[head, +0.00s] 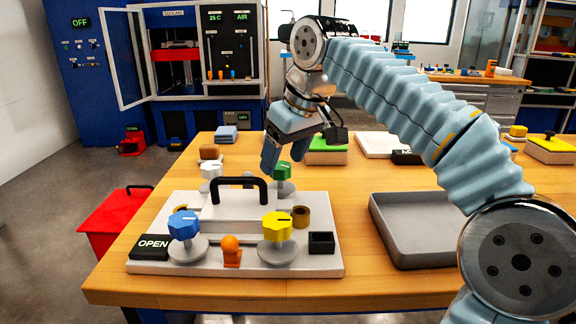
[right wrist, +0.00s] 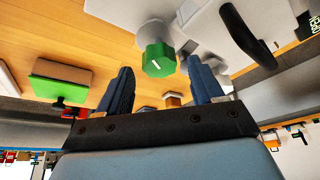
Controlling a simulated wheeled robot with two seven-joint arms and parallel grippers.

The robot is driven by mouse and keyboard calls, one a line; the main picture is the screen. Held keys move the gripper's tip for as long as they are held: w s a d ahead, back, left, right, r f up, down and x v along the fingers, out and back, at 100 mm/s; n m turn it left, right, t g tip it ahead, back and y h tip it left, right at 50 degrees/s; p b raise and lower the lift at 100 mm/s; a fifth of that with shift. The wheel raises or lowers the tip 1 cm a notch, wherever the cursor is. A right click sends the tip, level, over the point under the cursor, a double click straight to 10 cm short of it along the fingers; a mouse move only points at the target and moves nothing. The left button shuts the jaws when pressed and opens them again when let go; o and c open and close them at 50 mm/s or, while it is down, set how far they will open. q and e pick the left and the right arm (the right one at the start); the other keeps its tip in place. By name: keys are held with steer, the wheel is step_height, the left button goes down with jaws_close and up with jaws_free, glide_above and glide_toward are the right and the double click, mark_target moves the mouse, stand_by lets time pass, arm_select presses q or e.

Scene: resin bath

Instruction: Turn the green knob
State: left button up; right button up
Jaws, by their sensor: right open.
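The green knob (head: 283,170) stands on a round grey base at the back right of the white panel (head: 315,262). In the right wrist view the green knob (right wrist: 158,60) has a white mark on its face and shows between and just beyond my fingertips. My right gripper (head: 284,158) is open and points down just above and behind the knob. Its two blue fingers (right wrist: 160,82) are apart with nothing between them, and I see no contact with the knob. My left gripper is out of view.
The panel also carries a blue knob (head: 184,226), a yellow knob (head: 277,227), a white knob (head: 210,171), an orange piece (head: 231,251) and a lid with a black handle (head: 240,184). A grey tray (head: 385,232) lies to the right, beneath my right arm.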

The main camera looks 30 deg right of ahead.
steer(key=shift+x, duration=0.8)
steer(key=c, duration=1.1)
steer(key=shift+o, duration=0.2)
steer(key=shift+w+d+n+y+p, duration=0.1)
steer(key=shift+n+y+p, duration=0.25)
steer(key=shift+n, duration=0.75)
steer(key=shift+n+g+y, duration=0.5)
steer(key=shift+n+y, duration=0.15)
steer(key=shift+n, duration=1.25)
